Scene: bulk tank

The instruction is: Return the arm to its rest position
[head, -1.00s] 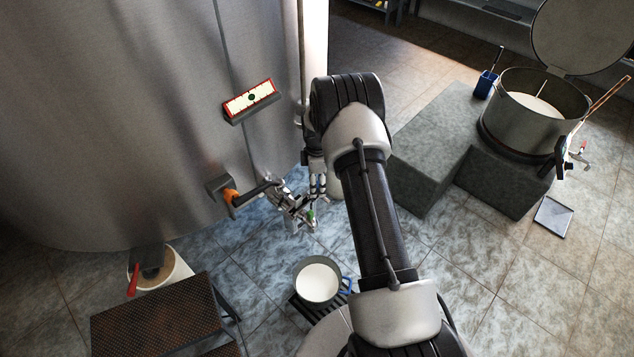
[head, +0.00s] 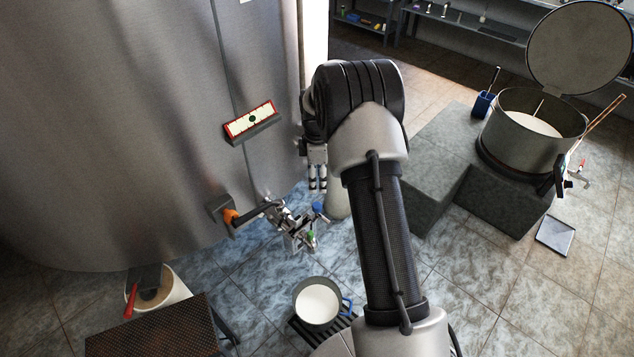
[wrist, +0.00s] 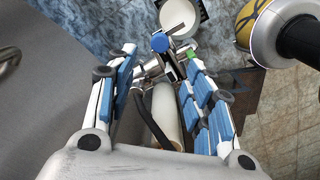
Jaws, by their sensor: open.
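My gripper (head: 318,186) hangs fingers down beside the steel tank (head: 120,120) in the head view, at the end of my bent arm (head: 385,235). It is open, and nothing is held between its fingers in the wrist view (wrist: 160,60). The tank's valve assembly (head: 292,226), with a blue knob and a green part, lies just below the gripper. In the wrist view the blue knob (wrist: 160,42) shows beyond the fingertips, apart from them. A pale cylinder (wrist: 166,115) shows between the fingers, farther off.
A pot of white liquid (head: 318,302) stands on a dark grate below the valve. A bucket (head: 172,290) and a dark step (head: 150,335) are at lower left. Grey blocks (head: 425,165) and a large lidded pot (head: 500,150) stand at right. The tiled floor between is partly clear.

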